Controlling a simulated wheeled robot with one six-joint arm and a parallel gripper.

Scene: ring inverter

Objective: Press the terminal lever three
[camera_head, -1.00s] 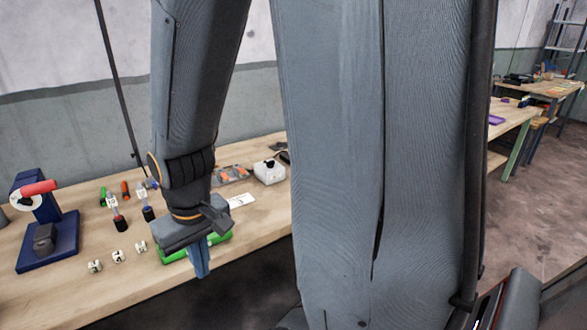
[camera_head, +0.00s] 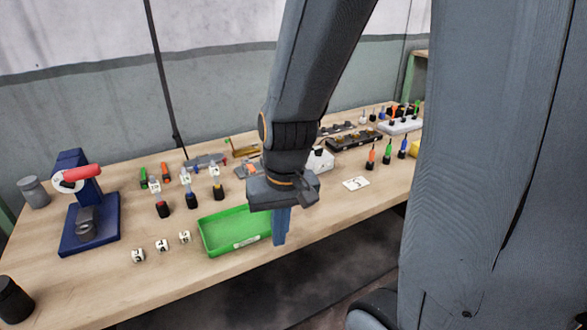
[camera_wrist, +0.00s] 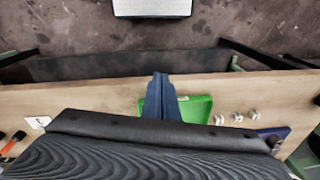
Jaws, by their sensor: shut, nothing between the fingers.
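My gripper (camera_head: 281,226) is shut and empty, its blue fingers pointing down by the bench's front edge, at the right end of a green tray (camera_head: 222,238). In the wrist view the fingertips (camera_wrist: 160,80) show in front of the green tray (camera_wrist: 197,108). Several small upright pieces with coloured tips stand on the bench: black-based ones with white tags (camera_head: 190,199) behind the tray, and orange, green and blue ones (camera_head: 387,152) at the right. I cannot tell which is terminal lever three. My gripper is apart from all of these.
A blue press with a red handle (camera_head: 72,230) stands at the left. Three small white marked cubes (camera_head: 161,245) lie left of the tray. A white card (camera_head: 356,183) lies right of my gripper. Bare wooden bench (camera_head: 200,285) runs along the front.

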